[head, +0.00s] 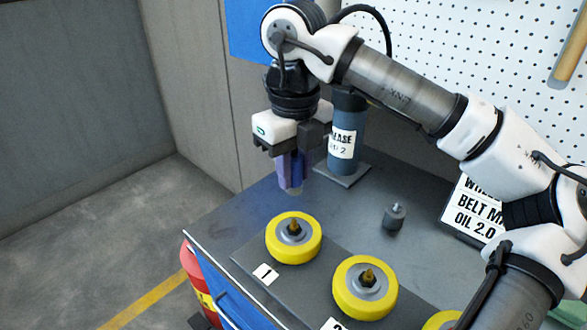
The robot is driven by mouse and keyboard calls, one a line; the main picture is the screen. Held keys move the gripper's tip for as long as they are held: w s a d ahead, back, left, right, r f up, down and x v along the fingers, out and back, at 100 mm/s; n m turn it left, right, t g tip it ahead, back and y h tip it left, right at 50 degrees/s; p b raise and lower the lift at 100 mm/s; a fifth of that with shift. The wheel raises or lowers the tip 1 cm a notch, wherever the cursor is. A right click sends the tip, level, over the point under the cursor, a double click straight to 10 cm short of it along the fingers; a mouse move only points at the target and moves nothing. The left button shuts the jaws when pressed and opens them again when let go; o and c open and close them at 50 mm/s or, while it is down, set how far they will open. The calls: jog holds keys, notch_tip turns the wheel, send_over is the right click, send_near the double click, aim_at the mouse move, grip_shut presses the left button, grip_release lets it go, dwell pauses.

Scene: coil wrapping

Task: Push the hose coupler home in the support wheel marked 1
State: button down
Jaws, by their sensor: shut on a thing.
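My gripper (291,158) points down, above and behind this wheel, and is shut on a purple-blue piece (291,172), which appears to be the hose coupler. The piece hangs roughly upright, with a paler lower end, visibly apart from the wheel. No hose can be made out on it.
A second yellow wheel (341,293) with a brass fitting is at the right, and a third (440,321) is cut off. A grease bottle (340,165) stands behind my gripper. A small grey cylinder (394,217) and a sign (474,213) are on the dark bench (400,180).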

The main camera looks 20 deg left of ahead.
aim_at(294, 156)
jog(key=shift+f, duration=0.1)
jog(key=shift+f+b, duration=2.4)
jog(key=shift+f, duration=0.45)
jog(key=shift+f+b, duration=1.25)
jog(key=shift+f, duration=0.05)
jog(key=c, duration=1.1)
grip_release()
notch_tip(294, 156, up, 14)
jog(key=shift+f, duration=0.1)
